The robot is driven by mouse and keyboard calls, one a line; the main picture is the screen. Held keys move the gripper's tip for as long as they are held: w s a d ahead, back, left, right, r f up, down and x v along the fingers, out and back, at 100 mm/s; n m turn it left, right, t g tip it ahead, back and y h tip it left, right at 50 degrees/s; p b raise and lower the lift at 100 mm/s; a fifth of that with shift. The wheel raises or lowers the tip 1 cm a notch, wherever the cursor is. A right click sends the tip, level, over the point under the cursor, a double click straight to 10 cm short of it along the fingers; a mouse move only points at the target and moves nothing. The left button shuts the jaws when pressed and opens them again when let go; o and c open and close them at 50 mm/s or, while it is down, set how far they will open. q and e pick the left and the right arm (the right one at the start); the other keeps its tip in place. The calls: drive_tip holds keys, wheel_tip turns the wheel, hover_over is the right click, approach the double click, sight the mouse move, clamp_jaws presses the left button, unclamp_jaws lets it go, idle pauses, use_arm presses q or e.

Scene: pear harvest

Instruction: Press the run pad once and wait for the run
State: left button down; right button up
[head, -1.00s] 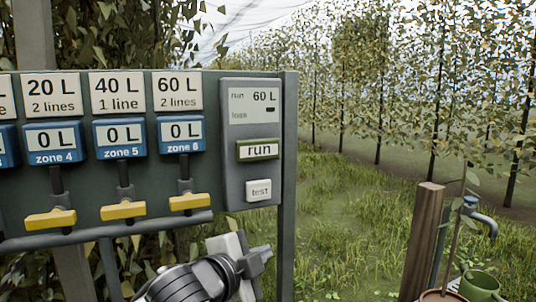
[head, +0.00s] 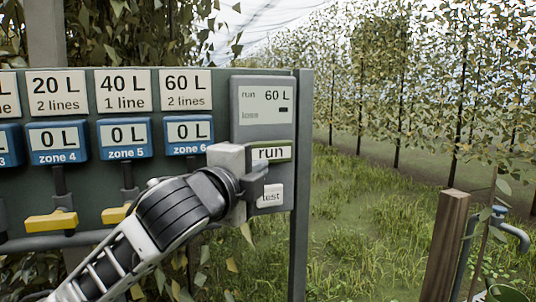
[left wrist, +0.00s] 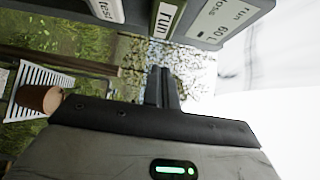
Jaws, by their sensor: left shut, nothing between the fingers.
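The run pad (head: 271,152) is a white label in a green frame on the grey control box (head: 283,212), under a display (head: 265,105) reading "run 60 L". The white test pad (head: 270,195) sits below it. My left gripper (head: 262,172) is shut and empty, in front of the box's left part, by the run pad's lower left. In the left wrist view the run pad (left wrist: 166,20) shows above the closed fingers (left wrist: 160,86), with a gap in the picture. I cannot tell how far the fingertips are from the pad. My right gripper is not in view.
The dark panel carries volume cards, blue zone counters reading 0 L, such as zone 5 (head: 125,136), and yellow valve handles (head: 50,221). My left arm covers part of the zone 6 column. A wooden post (head: 446,245) and a tap (head: 510,232) stand at right.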

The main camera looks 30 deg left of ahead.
use_arm(q)
drive_tip(key=p, duration=0.2)
approach(276, 151)
drive_tip(key=w+d, duration=0.3)
drive_tip(key=shift+w+a, duration=1)
drive_tip(key=shift+a, duration=0.1)
drive_tip(key=shift+w+a, duration=0.45)
drive_tip(key=shift+a, duration=0.1)
